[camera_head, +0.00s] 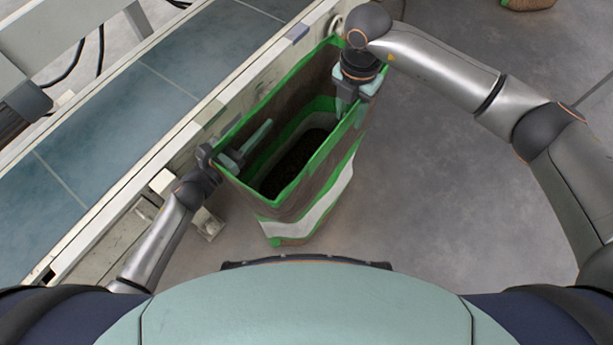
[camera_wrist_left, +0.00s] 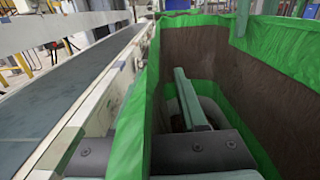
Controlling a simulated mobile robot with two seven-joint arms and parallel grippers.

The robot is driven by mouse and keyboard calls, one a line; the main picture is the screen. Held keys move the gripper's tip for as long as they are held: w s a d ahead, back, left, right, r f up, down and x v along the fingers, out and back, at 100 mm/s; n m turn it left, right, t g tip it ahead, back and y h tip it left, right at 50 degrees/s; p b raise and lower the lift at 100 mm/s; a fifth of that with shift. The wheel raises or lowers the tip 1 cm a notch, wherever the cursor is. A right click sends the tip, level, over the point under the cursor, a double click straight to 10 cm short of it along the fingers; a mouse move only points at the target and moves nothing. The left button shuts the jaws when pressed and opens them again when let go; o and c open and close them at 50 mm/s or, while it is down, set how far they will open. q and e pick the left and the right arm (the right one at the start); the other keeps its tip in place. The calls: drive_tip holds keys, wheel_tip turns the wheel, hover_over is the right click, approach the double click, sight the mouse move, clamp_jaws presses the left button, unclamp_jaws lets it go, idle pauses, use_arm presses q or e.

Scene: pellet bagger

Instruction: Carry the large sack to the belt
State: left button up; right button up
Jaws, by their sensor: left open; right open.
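The large sack (camera_head: 330,195) is brown with green and white bands and a green rim. It stands open-topped on the floor beside the belt (camera_head: 130,95), with dark contents low inside. In the left wrist view the sack's brown inner wall (camera_wrist_left: 240,70) fills the right side. My left gripper (camera_head: 238,143) is open at the sack's near left rim, one finger inside the mouth. That finger also shows in the left wrist view (camera_wrist_left: 190,100). My right gripper (camera_head: 353,98) is open, pointing down at the sack's far right rim. Whether either gripper touches the sack is unclear.
The belt's pale side frame (camera_head: 185,140) runs diagonally close along the sack's left side. A metal frame with cables (camera_head: 60,50) stands beyond the belt. Another brown sack (camera_head: 527,4) is partly visible at top right. The grey floor (camera_head: 430,190) right of the sack is clear.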

sight(348, 123)
use_arm(q)
drive_tip(key=shift+x, duration=1.75)
use_arm(e)
drive_tip(key=shift+f, duration=1.75)
use_arm(q)
drive_tip(key=shift+c, duration=0.2)
use_arm(e)
drive_tip(key=shift+c, duration=0.2)
use_arm(q)
clamp_jaws()
use_arm(e)
clamp_jaws()
use_arm(q)
drive_tip(key=shift+r, duration=0.2)
use_arm(e)
drive_tip(key=shift+w+r, duration=0.1)
drive_tip(key=shift+r, duration=0.1)
